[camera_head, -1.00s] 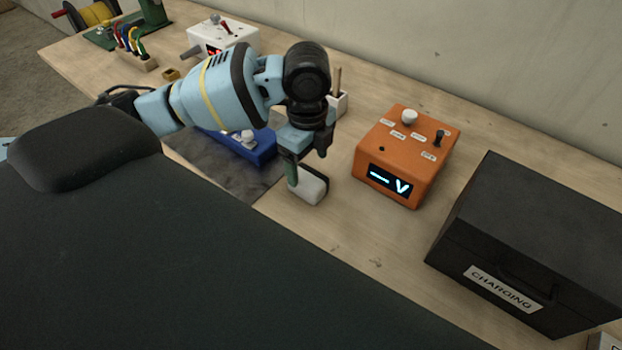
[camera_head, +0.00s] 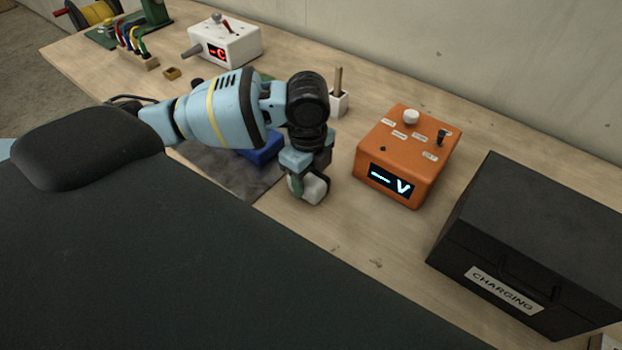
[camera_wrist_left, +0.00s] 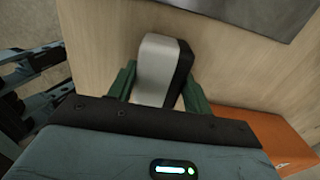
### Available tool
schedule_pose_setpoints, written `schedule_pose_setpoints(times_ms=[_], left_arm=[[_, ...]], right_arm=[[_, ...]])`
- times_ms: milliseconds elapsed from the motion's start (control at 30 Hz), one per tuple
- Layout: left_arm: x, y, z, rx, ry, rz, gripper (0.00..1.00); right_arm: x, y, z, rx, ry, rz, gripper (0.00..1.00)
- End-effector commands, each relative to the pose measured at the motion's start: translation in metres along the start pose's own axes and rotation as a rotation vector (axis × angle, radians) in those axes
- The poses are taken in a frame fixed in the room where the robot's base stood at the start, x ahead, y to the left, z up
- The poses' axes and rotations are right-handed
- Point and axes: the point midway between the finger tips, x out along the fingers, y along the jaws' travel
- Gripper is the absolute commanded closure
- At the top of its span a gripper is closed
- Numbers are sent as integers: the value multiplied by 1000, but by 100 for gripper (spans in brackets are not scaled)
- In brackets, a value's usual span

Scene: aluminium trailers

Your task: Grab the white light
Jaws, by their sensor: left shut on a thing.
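The white light (camera_head: 314,187) is a small block with a pale face. In the left wrist view the light (camera_wrist_left: 155,70) shows a white side and a black side. My left gripper (camera_head: 308,190) is shut on it, with the green fingers on either side of it. The left gripper also shows in the left wrist view (camera_wrist_left: 157,88). The light is at the front part of the wooden bench, left of the orange box. I cannot tell whether it touches the bench.
An orange box (camera_head: 405,150) with a lit display stands right of the gripper. A black charging case (camera_head: 540,230) is farther right. A blue object (camera_head: 262,150) lies on a grey mat (camera_head: 225,175) behind my arm. A white box (camera_head: 225,42) stands at the back.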

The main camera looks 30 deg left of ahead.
Motion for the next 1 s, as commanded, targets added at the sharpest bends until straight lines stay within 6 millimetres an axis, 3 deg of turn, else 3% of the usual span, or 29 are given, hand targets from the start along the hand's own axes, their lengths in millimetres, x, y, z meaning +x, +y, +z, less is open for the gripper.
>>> schedule_pose_setpoints(times_ms=[100,467,733,1000], left_arm=[[-1,0,0,0,0,-1,76],[-6,-1,0,0,1,-3,76],[-36,-1,0,1,2,-4,76],[-42,58,22,-1,-4,2,76]], right_arm=[[0,0,0,0,0,0,64],[0,0,0,-1,1,0,64],[0,1,-3,-2,5,1,64],[-1,3,-9,-9,17,3,64]])
